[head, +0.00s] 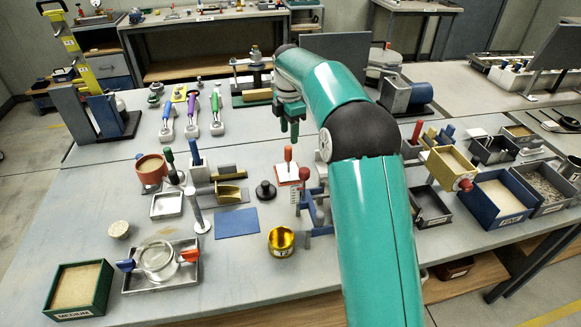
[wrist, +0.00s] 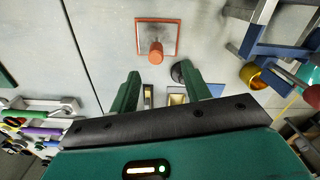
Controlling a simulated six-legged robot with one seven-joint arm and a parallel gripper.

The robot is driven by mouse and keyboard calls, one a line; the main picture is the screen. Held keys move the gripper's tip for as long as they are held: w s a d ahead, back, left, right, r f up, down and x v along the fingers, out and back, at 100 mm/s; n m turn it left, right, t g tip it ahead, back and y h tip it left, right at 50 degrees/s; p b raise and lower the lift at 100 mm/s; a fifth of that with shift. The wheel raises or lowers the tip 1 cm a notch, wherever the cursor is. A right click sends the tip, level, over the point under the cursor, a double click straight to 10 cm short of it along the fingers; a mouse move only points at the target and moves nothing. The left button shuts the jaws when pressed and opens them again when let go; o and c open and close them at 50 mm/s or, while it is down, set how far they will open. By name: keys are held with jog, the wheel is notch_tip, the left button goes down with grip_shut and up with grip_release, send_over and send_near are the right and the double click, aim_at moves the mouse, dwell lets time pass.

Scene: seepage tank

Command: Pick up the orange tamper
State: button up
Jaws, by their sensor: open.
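The orange tamper (head: 288,155) stands upright on the grey table, its orange handle rising from a square, orange-edged plate. In the wrist view the tamper (wrist: 156,53) shows just beyond my fingertips, its handle end a little above the gap between them. My gripper (head: 289,128) is open and empty, above and slightly behind the tamper in the head view. In the wrist view both green fingers of my gripper (wrist: 161,75) point toward the tamper and are apart from it.
A black knobbed weight (head: 265,191) stands left of the tamper. A blue frame with a red knob (head: 304,175) is close on its right. A yellow cup (head: 282,243) and a blue mat (head: 237,222) lie nearer. A brass-coloured tray (head: 229,193) is further left.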

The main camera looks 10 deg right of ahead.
aim_at(288, 155)
jog(key=f, duration=1)
jog(key=shift+w+a+f, duration=0.15)
jog(key=shift+w, duration=0.2)
grip_shut()
